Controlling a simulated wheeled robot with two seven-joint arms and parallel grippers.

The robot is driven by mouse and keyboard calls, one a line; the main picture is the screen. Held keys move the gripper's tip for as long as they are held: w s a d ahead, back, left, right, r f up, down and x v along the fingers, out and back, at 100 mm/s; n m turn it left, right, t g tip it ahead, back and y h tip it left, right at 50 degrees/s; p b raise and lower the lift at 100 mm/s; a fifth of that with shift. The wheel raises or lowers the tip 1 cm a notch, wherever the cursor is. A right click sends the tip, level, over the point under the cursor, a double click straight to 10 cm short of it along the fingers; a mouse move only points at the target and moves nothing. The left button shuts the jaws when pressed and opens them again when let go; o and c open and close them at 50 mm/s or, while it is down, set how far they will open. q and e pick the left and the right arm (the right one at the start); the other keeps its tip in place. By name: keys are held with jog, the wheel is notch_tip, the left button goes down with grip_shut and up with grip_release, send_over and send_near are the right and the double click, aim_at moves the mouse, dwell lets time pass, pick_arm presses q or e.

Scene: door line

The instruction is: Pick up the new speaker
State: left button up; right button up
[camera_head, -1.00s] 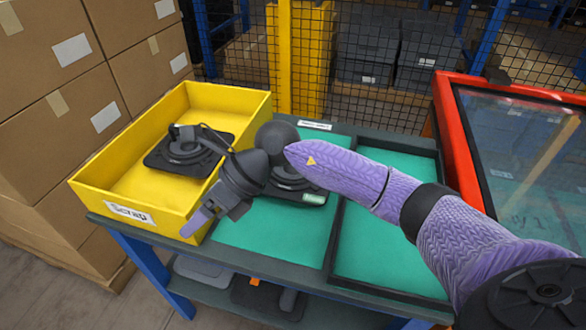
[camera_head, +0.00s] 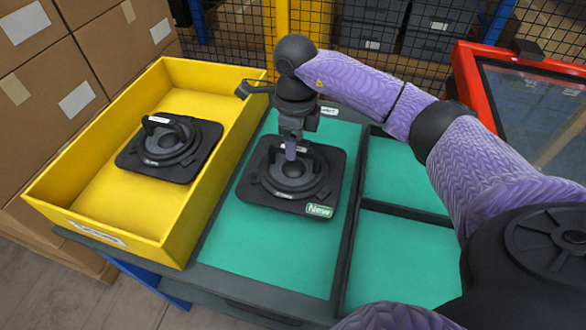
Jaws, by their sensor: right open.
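The new speaker (camera_head: 285,192) is a black square plate with a round driver and a green "New" label at its front right corner. It lies flat on the green mat (camera_head: 262,254) in the middle of the table. The speaker's far side is partly hidden behind the gripper. My left gripper is not in view.
A yellow bin (camera_head: 110,209) to the left holds another black speaker (camera_head: 168,148). Empty green-floored compartments (camera_head: 393,258) lie to the right. A red-framed glass door (camera_head: 535,115) stands at the right, and stacked cardboard boxes (camera_head: 60,90) at the left.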

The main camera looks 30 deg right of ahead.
aim_at(294, 166)
notch_tip(294, 166, down, 4)
jog(key=shift+w+r+b, duration=0.1)
jog(key=shift+b, duration=0.35)
jog(key=shift+r, duration=0.1)
grip_shut()
dwell(0.8)
